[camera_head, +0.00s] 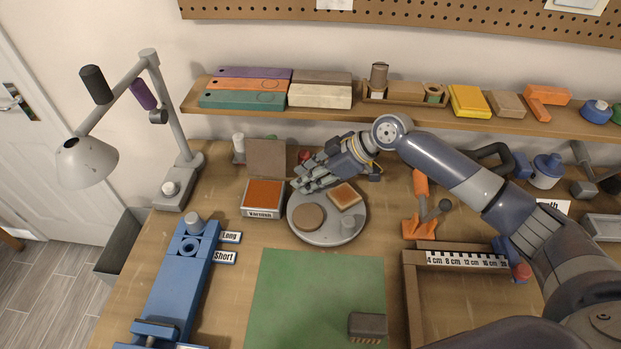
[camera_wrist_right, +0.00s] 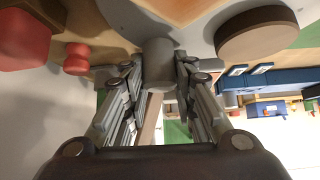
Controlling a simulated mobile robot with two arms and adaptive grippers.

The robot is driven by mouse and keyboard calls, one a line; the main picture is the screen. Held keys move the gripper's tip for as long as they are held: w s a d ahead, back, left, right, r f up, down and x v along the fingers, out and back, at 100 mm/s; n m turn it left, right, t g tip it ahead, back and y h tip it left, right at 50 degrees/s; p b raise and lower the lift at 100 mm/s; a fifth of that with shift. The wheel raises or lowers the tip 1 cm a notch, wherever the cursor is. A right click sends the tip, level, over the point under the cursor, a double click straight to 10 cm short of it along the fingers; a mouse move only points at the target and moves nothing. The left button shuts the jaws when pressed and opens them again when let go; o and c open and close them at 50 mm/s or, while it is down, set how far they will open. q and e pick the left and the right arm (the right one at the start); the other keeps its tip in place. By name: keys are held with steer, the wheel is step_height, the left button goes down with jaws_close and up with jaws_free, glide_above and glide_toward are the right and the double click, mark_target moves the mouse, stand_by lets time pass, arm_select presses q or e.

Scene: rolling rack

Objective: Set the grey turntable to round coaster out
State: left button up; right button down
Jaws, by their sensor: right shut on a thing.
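The grey turntable (camera_head: 318,236) is a round disc on the bench. The coaster is at the left-front part of the disc and also shows in the right wrist view (camera_wrist_right: 256,32). My right gripper (camera_head: 299,186) reaches down at the turntable's back-left rim. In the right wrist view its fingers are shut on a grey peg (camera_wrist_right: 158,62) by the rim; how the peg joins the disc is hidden. My left gripper is out of view.
An open Varnish box (camera_head: 262,197) stands close left of the turntable. A green mat (camera_head: 312,290) lies in front. An orange tool (camera_head: 420,205) and a wooden frame with a ruler (camera_head: 467,259) are to the right. A shelf (camera_head: 460,122) runs behind.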

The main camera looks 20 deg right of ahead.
steer(key=shift+s+a+f+n+g, duration=0.1)
steer(key=shift+a+n+g, duration=0.1)
steer(key=shift+n+g, duration=0.15)
stand_by(0.4)
steer(key=c, duration=1.3)
jaws_free()
steer(key=v, duration=0.7)
steer(key=shift+s+d, duration=0.1)
steer(key=shift+d, duration=0.1)
